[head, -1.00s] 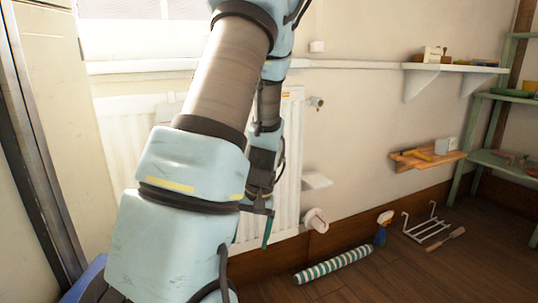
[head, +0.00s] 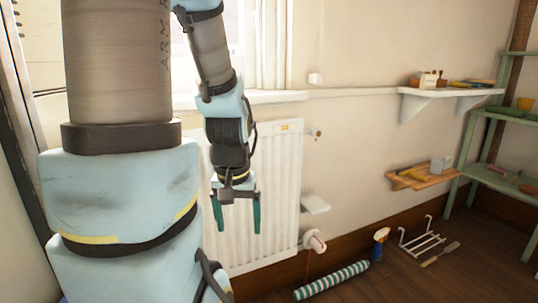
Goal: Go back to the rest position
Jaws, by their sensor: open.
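My gripper (head: 238,225) hangs at the end of my arm in the head view, pointing down in front of the white radiator (head: 270,195). Its two teal fingers are apart, with nothing between them. My arm fills the left of the view and hides part of the wall and window there.
A white wall shelf (head: 445,97) and a wooden shelf (head: 428,180) hold small items. A green rack (head: 480,135) stands at the right. On the floor lie a striped roll (head: 332,280), a spray bottle (head: 379,243), a white wire rack (head: 421,243) and a brush (head: 440,254).

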